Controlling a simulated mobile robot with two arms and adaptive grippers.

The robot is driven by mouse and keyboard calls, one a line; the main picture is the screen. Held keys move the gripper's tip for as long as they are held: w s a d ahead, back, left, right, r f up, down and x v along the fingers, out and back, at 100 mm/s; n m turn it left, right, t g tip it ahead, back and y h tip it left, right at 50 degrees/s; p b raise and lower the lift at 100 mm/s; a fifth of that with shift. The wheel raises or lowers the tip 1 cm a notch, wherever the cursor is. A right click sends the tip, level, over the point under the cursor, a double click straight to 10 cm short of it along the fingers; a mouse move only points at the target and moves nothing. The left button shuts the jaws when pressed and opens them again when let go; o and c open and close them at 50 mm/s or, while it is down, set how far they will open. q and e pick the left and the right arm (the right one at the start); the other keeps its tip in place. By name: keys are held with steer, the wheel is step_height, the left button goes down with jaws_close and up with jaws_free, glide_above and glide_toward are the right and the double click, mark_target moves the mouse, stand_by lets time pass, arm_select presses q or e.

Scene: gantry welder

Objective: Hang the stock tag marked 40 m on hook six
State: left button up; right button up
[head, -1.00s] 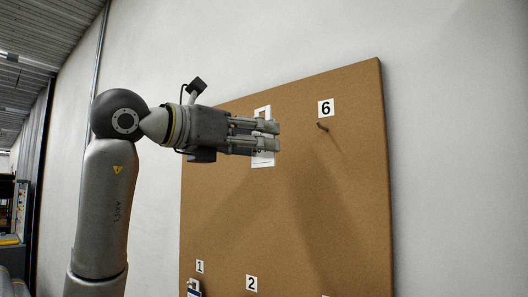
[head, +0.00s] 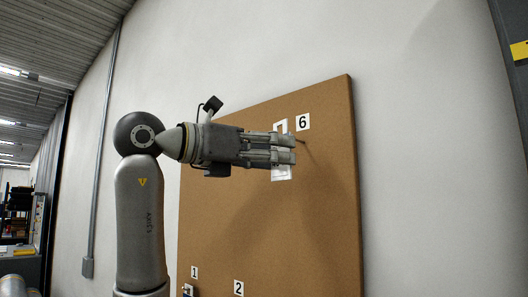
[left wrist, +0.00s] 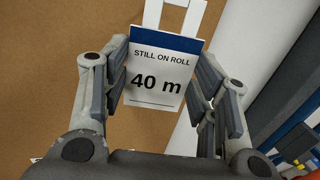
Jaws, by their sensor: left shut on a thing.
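The stock tag is white with a blue band and reads "STILL ON ROLL 40 m" in the left wrist view (left wrist: 156,85); its white loop extends above. In the head view the tag (head: 281,174) shows above and below the fingers. My left gripper (head: 294,149) is shut on the tag, with its fingers on either side of it in the left wrist view (left wrist: 162,78). Hook six (head: 303,141) is a small dark peg under the "6" label (head: 303,122), just right of the tag. Whether loop and hook touch cannot be told. My right gripper is out of view.
The brown board (head: 330,210) stands against a pale wall. Labels "1" (head: 194,272) and "2" (head: 239,288) are low on it, with a partly visible item under "1". The board around hook six is otherwise bare.

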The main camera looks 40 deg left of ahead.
arm_select(q)
steer(key=w, duration=0.4)
steer(key=w+f, duration=0.1)
steer(key=shift+w, duration=0.4)
steer(key=shift+w+f+p, duration=0.15)
steer(key=shift+w+p, duration=0.05)
steer(key=shift+p, duration=0.1)
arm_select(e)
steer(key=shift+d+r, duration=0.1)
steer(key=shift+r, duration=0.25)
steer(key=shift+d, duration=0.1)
arm_select(q)
steer(key=o, duration=1.2)
steer(key=shift+s, duration=0.1)
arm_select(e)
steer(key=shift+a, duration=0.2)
